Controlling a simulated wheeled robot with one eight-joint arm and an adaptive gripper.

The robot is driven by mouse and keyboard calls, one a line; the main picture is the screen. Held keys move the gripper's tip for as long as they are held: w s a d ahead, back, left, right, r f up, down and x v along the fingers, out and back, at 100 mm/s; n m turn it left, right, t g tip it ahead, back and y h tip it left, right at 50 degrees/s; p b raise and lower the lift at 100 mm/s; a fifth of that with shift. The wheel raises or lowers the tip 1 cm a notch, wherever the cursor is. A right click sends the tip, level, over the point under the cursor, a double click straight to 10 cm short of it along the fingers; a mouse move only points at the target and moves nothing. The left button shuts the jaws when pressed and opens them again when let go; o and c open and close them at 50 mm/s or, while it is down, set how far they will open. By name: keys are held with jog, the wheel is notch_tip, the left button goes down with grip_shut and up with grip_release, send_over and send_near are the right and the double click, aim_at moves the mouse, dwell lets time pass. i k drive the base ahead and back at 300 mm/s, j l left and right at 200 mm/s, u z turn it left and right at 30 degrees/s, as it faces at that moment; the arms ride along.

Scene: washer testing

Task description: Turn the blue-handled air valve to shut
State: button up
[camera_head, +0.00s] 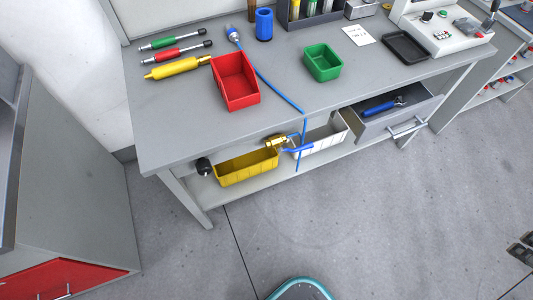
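The air valve (276,142) is a brass body under the front edge of the workbench, above the yellow bin. Its blue handle (298,149) points to the right, roughly along the bench edge. A blue hose (281,93) runs over the bench top and hangs down past the handle. My gripper (524,246) shows only in part at the right edge, over the floor, far from the valve. Its two dark fingertips look apart, with nothing seen between them.
A yellow bin (247,174) and a white bin (330,141) stand on the lower shelf. An open drawer (372,126) with a handle sticks out right of the valve. The floor (350,220) before the bench is clear. A grey cabinet (75,190) stands left.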

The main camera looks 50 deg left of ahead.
aim_at(308, 145)
jog(key=u, duration=1.8)
